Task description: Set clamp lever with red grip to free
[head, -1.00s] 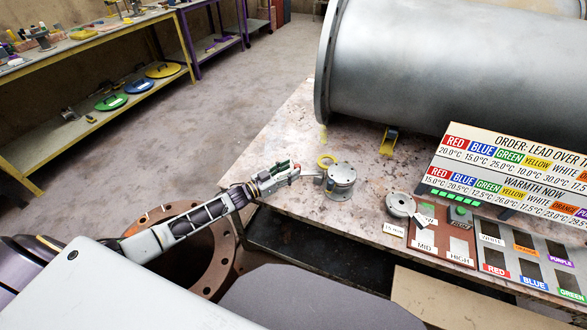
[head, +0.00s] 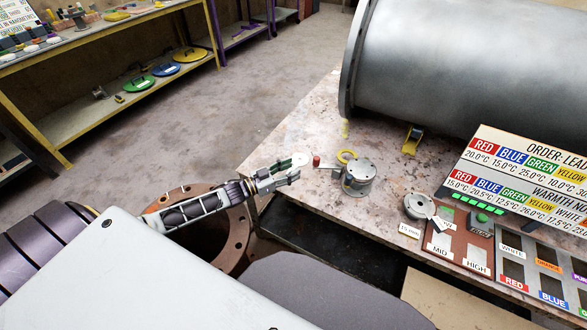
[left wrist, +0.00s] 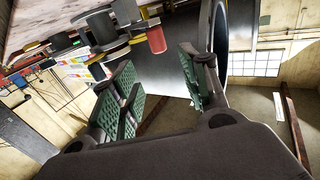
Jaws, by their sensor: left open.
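The clamp lever's red grip (head: 316,161) stands at the left end of a short arm on a round grey metal clamp body (head: 360,174) near the table's left edge. My left gripper (head: 304,166) is open and empty just left of the red grip. In the left wrist view the red grip (left wrist: 156,40) shows beyond and above the gap between the green-padded fingers of my left gripper (left wrist: 158,88). The grip is apart from the fingers. My right gripper is not in view.
A large grey pipe (head: 460,65) lies at the back of the table (head: 300,125). A round grey part (head: 419,206), a brown panel (head: 445,246) and a colour-label board (head: 530,175) are to the right.

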